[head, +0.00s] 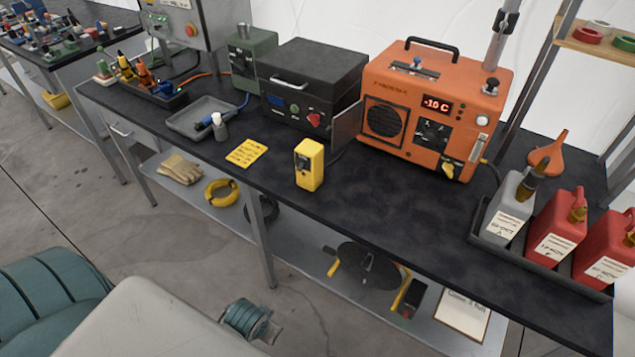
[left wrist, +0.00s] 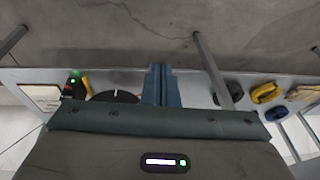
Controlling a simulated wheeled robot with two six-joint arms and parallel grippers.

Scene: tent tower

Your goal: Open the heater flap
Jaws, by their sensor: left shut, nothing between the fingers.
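The orange heater (head: 432,110) stands upright on the dark workbench at the back right. Its display reads -10 C. A round dark grille (head: 385,117) is on the left of its front, with a dial panel to the right. A thin grey metal flap (head: 346,124) stands out from the left front edge of the heater, leaving the grille uncovered. My left gripper (left wrist: 161,84) shows in the left wrist view, its blue-grey fingers together and empty, over the bench's lower shelf and floor. It is away from the heater. My right gripper is not seen.
Fuel cans (head: 558,232) sit in a tray at the right. The bench top (head: 400,215) before the heater is clear.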

